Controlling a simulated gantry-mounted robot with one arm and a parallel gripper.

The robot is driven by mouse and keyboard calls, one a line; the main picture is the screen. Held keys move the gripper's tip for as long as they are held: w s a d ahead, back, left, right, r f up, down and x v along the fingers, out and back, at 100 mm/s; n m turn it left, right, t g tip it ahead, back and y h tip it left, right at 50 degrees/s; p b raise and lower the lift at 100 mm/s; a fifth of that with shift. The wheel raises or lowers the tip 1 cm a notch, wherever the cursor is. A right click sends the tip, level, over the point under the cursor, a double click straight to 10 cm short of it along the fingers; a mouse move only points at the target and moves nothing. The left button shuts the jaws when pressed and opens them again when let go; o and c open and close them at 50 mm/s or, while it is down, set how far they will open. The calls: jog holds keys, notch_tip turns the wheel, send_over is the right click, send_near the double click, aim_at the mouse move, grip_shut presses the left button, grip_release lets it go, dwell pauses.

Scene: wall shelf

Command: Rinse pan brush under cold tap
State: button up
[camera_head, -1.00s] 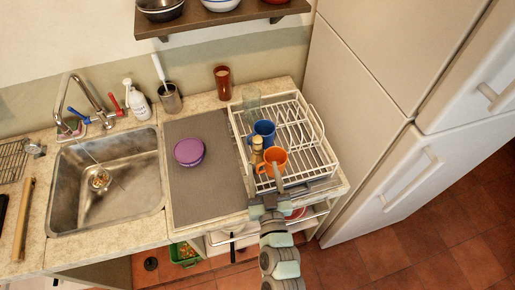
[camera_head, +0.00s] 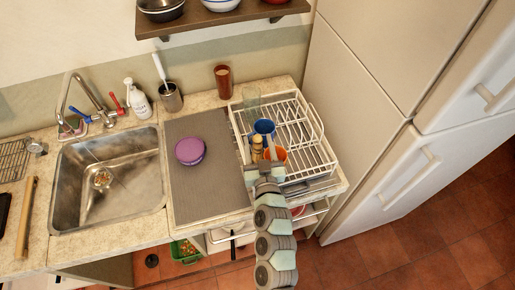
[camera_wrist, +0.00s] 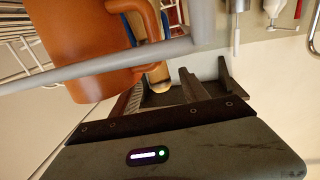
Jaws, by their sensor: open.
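A short wooden item with a rounded top (camera_head: 257,148), which may be the pan brush, stands in the dish rack beside the mugs. Its bristles cannot be made out. Its light wooden end (camera_wrist: 158,74) shows just beyond my fingers in the wrist view. My gripper (camera_head: 268,172) is open at the rack's front edge, close to this item and the orange mug (camera_head: 275,154), with nothing seen between the fingers. The orange mug (camera_wrist: 85,45) fills the wrist view's upper left. The tap (camera_head: 84,90) has a blue lever (camera_head: 84,118) and stands behind the steel sink (camera_head: 120,195).
The white rack (camera_head: 322,150) also holds a blue mug (camera_head: 264,128) and a glass. A purple tub (camera_head: 189,151) sits on the grey mat (camera_head: 205,190). A white-handled brush (camera_head: 158,67) stands in a metal cup. The fridge (camera_head: 375,160) walls off the right side.

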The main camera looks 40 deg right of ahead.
jog(key=shift+x, duration=0.85)
jog(key=shift+c, duration=0.5)
grip_shut()
